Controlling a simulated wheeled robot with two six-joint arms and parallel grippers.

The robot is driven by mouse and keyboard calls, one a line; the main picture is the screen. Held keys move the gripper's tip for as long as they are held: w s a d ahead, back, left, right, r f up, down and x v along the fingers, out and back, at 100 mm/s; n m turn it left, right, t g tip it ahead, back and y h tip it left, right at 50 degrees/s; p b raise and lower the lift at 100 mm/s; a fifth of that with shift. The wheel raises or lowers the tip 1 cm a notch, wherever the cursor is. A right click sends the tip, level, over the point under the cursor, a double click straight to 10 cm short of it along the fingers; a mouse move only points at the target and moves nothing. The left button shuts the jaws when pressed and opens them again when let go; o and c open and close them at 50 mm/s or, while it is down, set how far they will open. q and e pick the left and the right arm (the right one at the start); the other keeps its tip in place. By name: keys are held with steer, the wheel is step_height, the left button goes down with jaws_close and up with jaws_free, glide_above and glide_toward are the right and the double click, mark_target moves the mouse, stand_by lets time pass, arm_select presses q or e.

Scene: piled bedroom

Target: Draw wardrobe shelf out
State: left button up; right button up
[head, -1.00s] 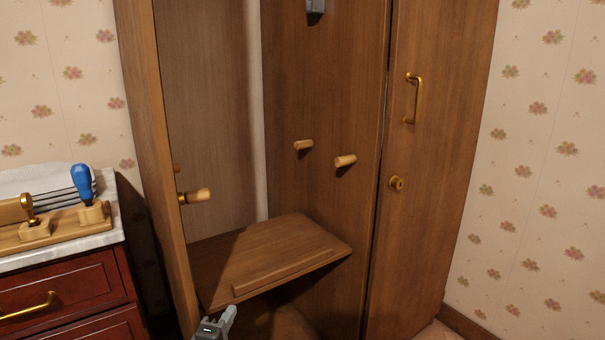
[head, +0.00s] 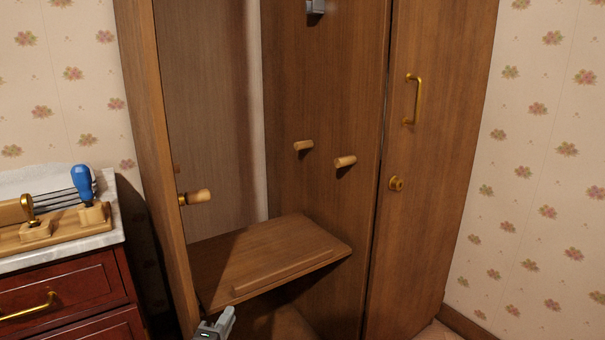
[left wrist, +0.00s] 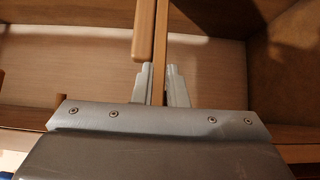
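The wardrobe (head: 415,170) is brown wood, and its left compartment stands open. The wooden shelf (head: 255,250) lies low in that compartment, with a raised strip along its front. My left gripper (head: 226,316) is at the shelf's front edge, near its left end, at the bottom of the head view. In the left wrist view the shelf (left wrist: 159,45) shows edge-on as a thin strip. The two fingers of my left gripper (left wrist: 160,88) lie on either side of it with hardly any gap, shut on it.
Wooden pegs (head: 345,161) stick out from the inner panel, and another peg (head: 198,196) is on the left side. A closed door with a brass handle (head: 415,99) is at right. A red drawer chest (head: 65,290) stands left, carrying a blue-handled tool (head: 83,185).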

arm_select(q)
steer(key=shift+s+a, duration=0.2)
steer(key=shift+s, duration=0.8)
steer(key=shift+s, duration=0.25)
steer(key=shift+o, duration=0.3)
steer(key=o, duration=0.5)
steer(key=c, duration=0.6)
steer(key=shift+o, duration=0.2)
